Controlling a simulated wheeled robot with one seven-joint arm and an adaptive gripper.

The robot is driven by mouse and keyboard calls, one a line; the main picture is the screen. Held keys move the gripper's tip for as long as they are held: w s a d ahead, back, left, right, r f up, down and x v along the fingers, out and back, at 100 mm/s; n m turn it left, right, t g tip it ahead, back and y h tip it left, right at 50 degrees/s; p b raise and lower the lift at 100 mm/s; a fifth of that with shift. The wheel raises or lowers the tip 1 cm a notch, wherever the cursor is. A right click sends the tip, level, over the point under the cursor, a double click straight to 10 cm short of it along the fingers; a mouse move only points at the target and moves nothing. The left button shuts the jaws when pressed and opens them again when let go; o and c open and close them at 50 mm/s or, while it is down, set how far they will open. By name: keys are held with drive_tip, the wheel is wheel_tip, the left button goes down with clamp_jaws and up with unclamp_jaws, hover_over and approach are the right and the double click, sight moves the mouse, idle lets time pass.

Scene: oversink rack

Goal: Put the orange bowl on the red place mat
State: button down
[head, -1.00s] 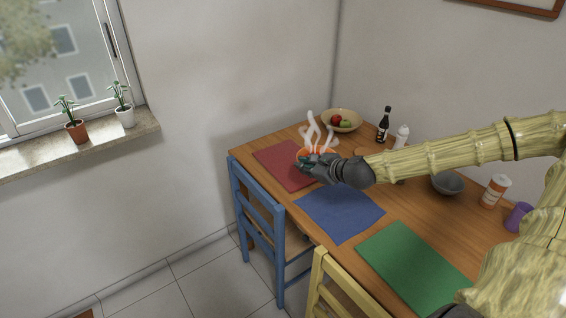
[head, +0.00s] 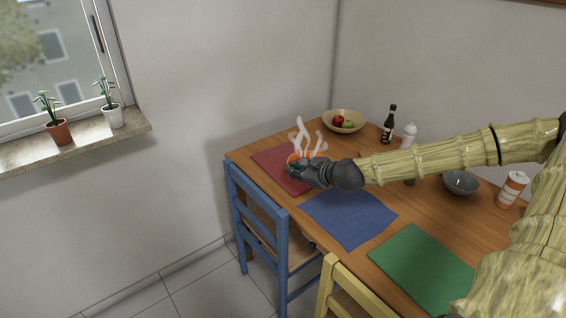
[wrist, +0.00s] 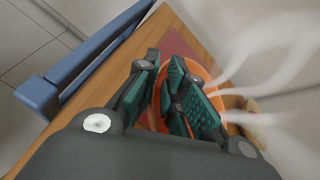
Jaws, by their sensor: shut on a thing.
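The orange bowl (head: 292,158) gives off white steam and is partly hidden behind my fingers in the head view. My gripper (head: 298,171) is shut on it at its near side. In the wrist view, the green-padded fingers of my gripper (wrist: 168,88) straddle the wall of the orange bowl (wrist: 207,72). The red place mat (head: 266,158) lies at the table's far left end, and the bowl overlaps it in the head view. A strip of the red mat (wrist: 174,42) shows beyond the bowl in the wrist view. I cannot tell whether the bowl touches the mat.
A fruit bowl (head: 357,122), dark bottle (head: 388,128) and white shaker (head: 409,136) stand behind. A blue mat (head: 347,217), green mat (head: 420,268), grey bowl (head: 460,183) and orange-white canister (head: 512,188) are to the right. A blue chair (head: 282,235) stands at the near edge.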

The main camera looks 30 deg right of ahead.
drive_tip(key=shift+w+d+f+b, duration=0.1)
drive_tip(key=shift+w+d+b, duration=0.15)
drive_tip(key=shift+w, duration=0.3)
drive_tip(key=shift+w+d+f+b, duration=0.1)
drive_tip(key=shift+w+d+b, duration=0.1)
drive_tip(key=shift+w, duration=0.95)
drive_tip(key=w, duration=0.3)
drive_tip(key=w+d+b, duration=0.1)
drive_tip(key=w, duration=0.2)
drive_tip(key=w+d+f, duration=0.1)
drive_tip(key=w, duration=0.3)
drive_tip(key=shift+d, duration=0.2)
drive_tip(key=shift+w+f+b, duration=0.15)
drive_tip(key=shift+f+b, duration=0.15)
drive_tip(key=shift+f, duration=1.4)
drive_tip(key=c, duration=1.5)
unclamp_jaws()
drive_tip(key=shift+f, duration=0.1)
